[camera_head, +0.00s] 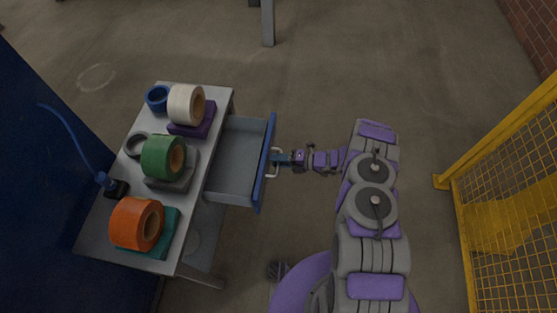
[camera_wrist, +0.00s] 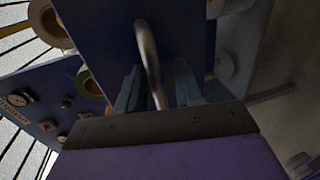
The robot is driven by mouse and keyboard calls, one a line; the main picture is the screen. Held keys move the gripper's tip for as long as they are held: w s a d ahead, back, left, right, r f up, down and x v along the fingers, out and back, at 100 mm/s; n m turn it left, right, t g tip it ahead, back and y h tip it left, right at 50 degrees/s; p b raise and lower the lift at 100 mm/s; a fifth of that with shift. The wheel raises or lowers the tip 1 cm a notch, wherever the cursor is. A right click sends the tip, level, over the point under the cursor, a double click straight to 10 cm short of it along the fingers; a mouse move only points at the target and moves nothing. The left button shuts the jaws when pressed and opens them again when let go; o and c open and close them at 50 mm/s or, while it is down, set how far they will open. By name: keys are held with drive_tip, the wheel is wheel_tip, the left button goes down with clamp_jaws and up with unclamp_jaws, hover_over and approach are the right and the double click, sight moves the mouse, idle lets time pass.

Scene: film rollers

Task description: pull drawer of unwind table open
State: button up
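The unwind table (camera_head: 222,96) is a grey table at the left in the head view. Its drawer (camera_head: 238,165) is pulled out to the right, and its grey inside shows empty. The drawer has a blue front (camera_head: 267,160) with a metal handle (camera_head: 272,164). My gripper (camera_head: 284,159) is at the handle. In the wrist view the handle (camera_wrist: 148,55) runs down between the two fingers of my gripper (camera_wrist: 160,92). The fingers stand on either side of it, and I cannot tell whether they press on it.
On the table stand orange (camera_head: 137,222), green (camera_head: 163,157) and white (camera_head: 187,104) rolls on coloured bases, with a blue ring (camera_head: 157,98) and a grey ring (camera_head: 138,145). A yellow mesh fence (camera_head: 505,190) stands at the right. The floor beyond my arm is clear.

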drive_tip(key=p+v, duration=0.3)
drive_tip(key=v, duration=1.4)
drive_tip(key=shift+d, duration=0.25)
drive_tip(key=a+r+n+g, duration=0.1)
drive_tip(key=a+r+n, duration=0.15)
drive_tip(key=r, duration=0.35)
drive_tip(key=a+r+n+g+h, duration=0.1)
drive_tip(key=a+r+n+g, duration=0.1)
drive_tip(key=r+n, duration=0.3)
drive_tip(key=a+r+n+g, duration=0.1)
drive_tip(key=a+r+n, duration=0.15)
drive_tip(key=r, duration=0.45)
drive_tip(key=s+a+r+n+g+h, duration=0.2)
drive_tip(key=s+a+r+n+h, duration=0.15)
drive_tip(key=s+r+n, duration=0.7)
drive_tip(key=s+d+r+n+t+h, duration=0.1)
drive_tip(key=s+d+r+n+h, duration=0.2)
drive_tip(key=s, duration=0.5)
drive_tip(key=s+d+r+n+t+h, duration=0.1)
drive_tip(key=s+d+r+n+h, duration=0.3)
drive_tip(key=s+n, duration=0.4)
drive_tip(key=s+d+r+n+t+h, duration=0.1)
drive_tip(key=s+d+r+n+h, duration=0.3)
drive_tip(key=s, duration=0.5)
drive_tip(key=shift+s+d+r+n, duration=0.3)
drive_tip(key=shift+r+n, duration=0.35)
drive_tip(key=shift+r, duration=0.3)
